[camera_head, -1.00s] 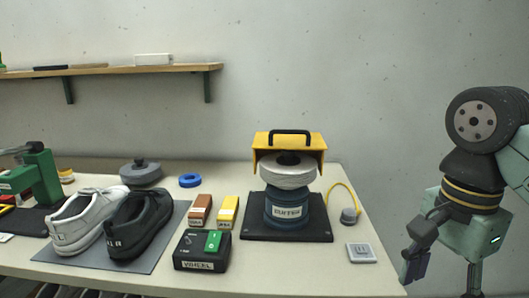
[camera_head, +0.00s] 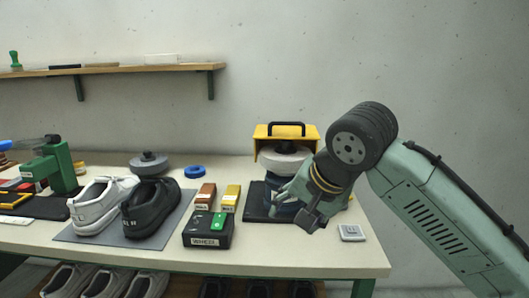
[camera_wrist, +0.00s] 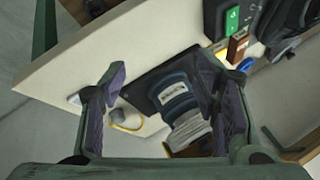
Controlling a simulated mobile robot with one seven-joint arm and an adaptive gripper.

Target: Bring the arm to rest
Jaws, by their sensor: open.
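My gripper (camera_head: 308,222) hangs in front of the buffing machine at the right part of the bench, its arm reaching in from the right. In the wrist view my gripper (camera_wrist: 160,72) is open, with its two purple-padded fingers apart and nothing between them. The buffing machine (camera_head: 286,160) has a yellow hood, a white wheel and a dark base plate; my gripper hides part of its body. In the wrist view the buffer (camera_wrist: 178,98) shows beyond the fingers, and I see no contact.
A white shoe (camera_head: 100,205) and a black shoe (camera_head: 152,207) stand on a grey mat (camera_head: 75,236). A black WHEEL switch box (camera_head: 207,231) stands left of my gripper, a small grey square (camera_head: 351,233) right of it. A shelf (camera_head: 140,69) runs along the wall. Several shoes lie below the bench.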

